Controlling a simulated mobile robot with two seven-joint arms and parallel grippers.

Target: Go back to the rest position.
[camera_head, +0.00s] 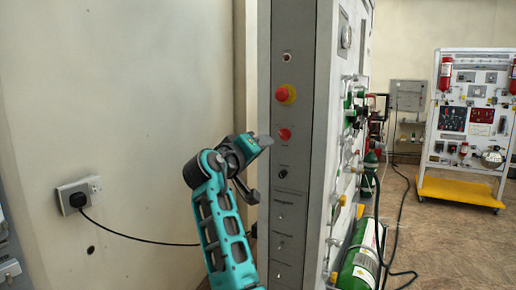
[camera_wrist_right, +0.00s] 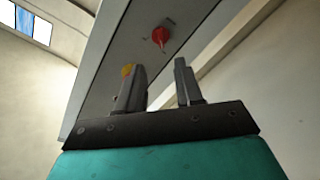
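In the head view, a teal and black arm comes up from the bottom edge. I take it as my right arm, since the right wrist view also faces the panel. Its right gripper (camera_head: 258,170) is beside the left edge of the grey panel (camera_head: 293,215), fingers apart and nothing between them. In the right wrist view the same gripper (camera_wrist_right: 160,72) shows two separated fingers, with the panel (camera_wrist_right: 112,62) beyond. I cannot tell if a finger touches the panel. My left gripper is in neither view.
The panel carries a red button on a yellow base (camera_head: 286,95), a red knob (camera_head: 284,134) and a black switch (camera_head: 283,173). A wall socket (camera_head: 78,194) with a black cable is at left. A wheeled board (camera_head: 470,120) is farther back.

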